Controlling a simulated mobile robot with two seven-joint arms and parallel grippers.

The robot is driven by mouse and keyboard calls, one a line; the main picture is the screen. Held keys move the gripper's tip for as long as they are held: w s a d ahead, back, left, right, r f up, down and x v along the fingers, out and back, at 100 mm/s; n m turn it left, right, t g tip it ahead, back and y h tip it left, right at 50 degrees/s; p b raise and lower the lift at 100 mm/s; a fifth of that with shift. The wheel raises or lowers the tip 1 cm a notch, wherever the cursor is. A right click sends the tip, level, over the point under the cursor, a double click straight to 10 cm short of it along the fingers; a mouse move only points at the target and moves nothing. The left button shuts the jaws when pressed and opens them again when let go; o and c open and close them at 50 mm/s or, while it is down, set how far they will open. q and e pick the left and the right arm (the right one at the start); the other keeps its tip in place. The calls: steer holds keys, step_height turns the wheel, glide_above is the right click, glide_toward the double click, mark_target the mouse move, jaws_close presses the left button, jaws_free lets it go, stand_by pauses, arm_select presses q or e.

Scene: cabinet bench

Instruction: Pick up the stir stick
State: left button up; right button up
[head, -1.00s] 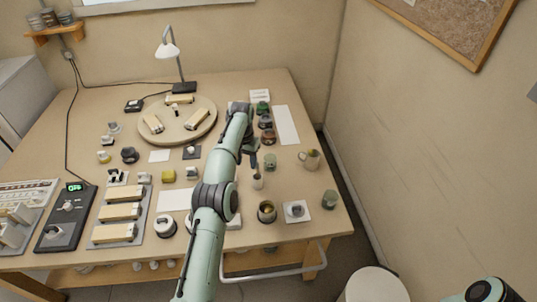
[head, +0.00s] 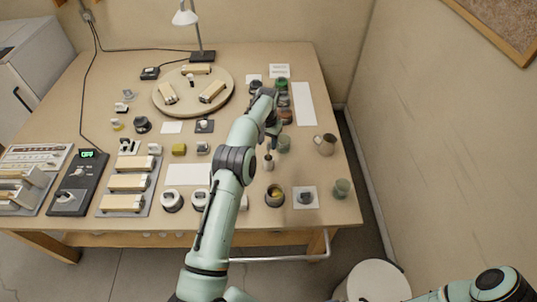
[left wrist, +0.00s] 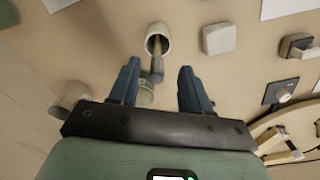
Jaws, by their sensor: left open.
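The stir stick (left wrist: 157,68) is a thin, brownish stick standing tilted in a small pale cup (left wrist: 158,38) in the left wrist view. Its free end reaches toward the gap between my fingers. In the head view the cup (head: 269,164) stands on the right part of the table, with the stick (head: 269,147) rising from it. My left gripper (head: 272,133) is open and empty, just above and beyond the cup. In the left wrist view its two blue fingers (left wrist: 158,72) lie on either side of the stick's end, apart from it. My right gripper is out of view.
Green cups (head: 284,144) and a beige mug (head: 325,145) stand close to the gripper. A dark pot (head: 275,196) stands in front. A round wooden board (head: 160,104) lies farther back left.

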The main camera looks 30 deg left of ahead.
mark_target(268, 149)
arm_select(q)
step_height(268, 149, down, 5)
steer(key=shift+w+d+f, duration=0.1)
steer(key=shift+d, duration=0.05)
jaws_close()
stand_by(0.4)
